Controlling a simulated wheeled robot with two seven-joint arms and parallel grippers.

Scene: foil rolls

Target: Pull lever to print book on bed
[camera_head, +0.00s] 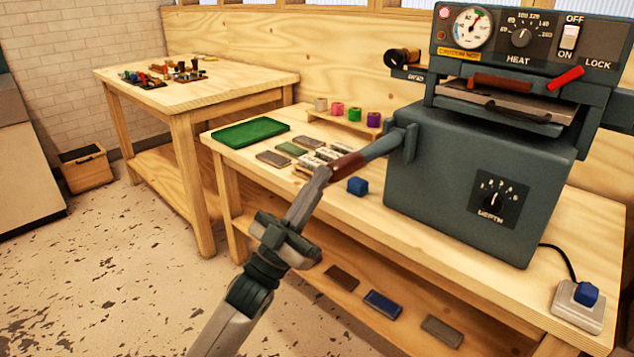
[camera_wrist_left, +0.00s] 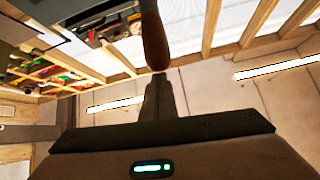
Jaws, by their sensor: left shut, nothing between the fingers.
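The grey hot-press machine (camera_head: 470,185) stands on the workbench. Its lever (camera_head: 383,147) sticks out to the left, with a brown wooden handle (camera_head: 348,165) at its end. The handle hangs above the fingers in the left wrist view (camera_wrist_left: 154,42). My left gripper (camera_head: 322,176) is shut with its tips at the handle's end; I cannot tell whether they touch it. A flat brown book-like item (camera_head: 500,82) lies on the machine's bed (camera_head: 505,100), under the upper head. My right gripper is out of view.
Several small covers (camera_head: 292,149), a green mat (camera_head: 250,132) and a rack of coloured rolls (camera_head: 345,122) lie left of the machine. A second table (camera_head: 230,85) stands behind on the left.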

